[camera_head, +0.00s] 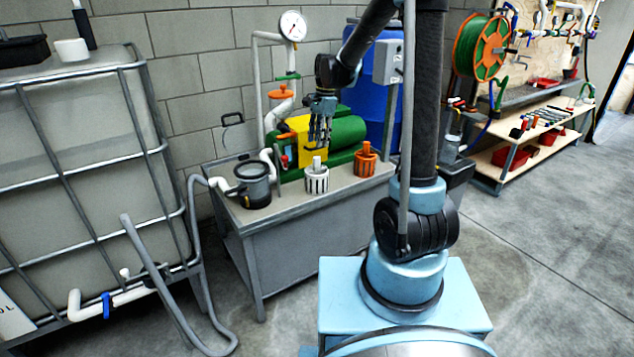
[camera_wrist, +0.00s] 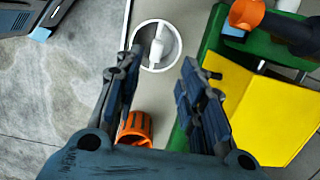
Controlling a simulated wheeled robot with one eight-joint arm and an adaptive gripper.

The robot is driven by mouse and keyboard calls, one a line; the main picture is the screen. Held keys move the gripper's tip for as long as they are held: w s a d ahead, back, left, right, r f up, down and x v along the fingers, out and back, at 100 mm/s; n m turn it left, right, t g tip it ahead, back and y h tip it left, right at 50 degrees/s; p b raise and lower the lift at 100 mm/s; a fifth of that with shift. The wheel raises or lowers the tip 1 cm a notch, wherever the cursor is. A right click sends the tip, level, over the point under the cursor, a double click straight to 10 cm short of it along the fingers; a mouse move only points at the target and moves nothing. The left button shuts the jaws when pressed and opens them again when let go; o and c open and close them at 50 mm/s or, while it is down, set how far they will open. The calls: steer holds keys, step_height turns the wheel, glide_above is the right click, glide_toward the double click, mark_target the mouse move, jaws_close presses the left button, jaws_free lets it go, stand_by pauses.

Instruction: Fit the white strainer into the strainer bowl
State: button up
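The white strainer (camera_head: 316,180), slotted with an upright handle, stands on the grey bench top. In the wrist view the white strainer (camera_wrist: 176,53) shows from above as a white ring with a handle, beyond my fingertips. The strainer bowl (camera_head: 254,188), dark-rimmed and open-topped, stands at the bench's left end in the head view. I do not see the bowl in the wrist view. My gripper (camera_head: 320,140) hangs pointing down above the bench, over the white strainer and near the pump. In the wrist view my gripper (camera_wrist: 155,72) is open, with nothing between its fingers.
An orange strainer (camera_head: 366,160) stands right of the white one; it also shows in the wrist view (camera_wrist: 134,127). The green and yellow pump (camera_head: 345,131) and white pipes (camera_head: 271,160) stand behind. A caged tank (camera_head: 85,160) is left of the bench.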

mark_target(316, 169)
steer(key=shift+s+a+f, duration=0.15)
steer(key=shift+s+f, duration=0.05)
steer(key=shift+f, duration=1.4)
steer(key=shift+s+a+f, duration=0.1)
steer(key=shift+s+f, duration=0.05)
steer(key=shift+f, duration=1.5)
steer(key=shift+s+a+f, duration=0.15)
steer(key=shift+s+f, duration=0.05)
steer(key=shift+f, duration=1.4)
jaws_close()
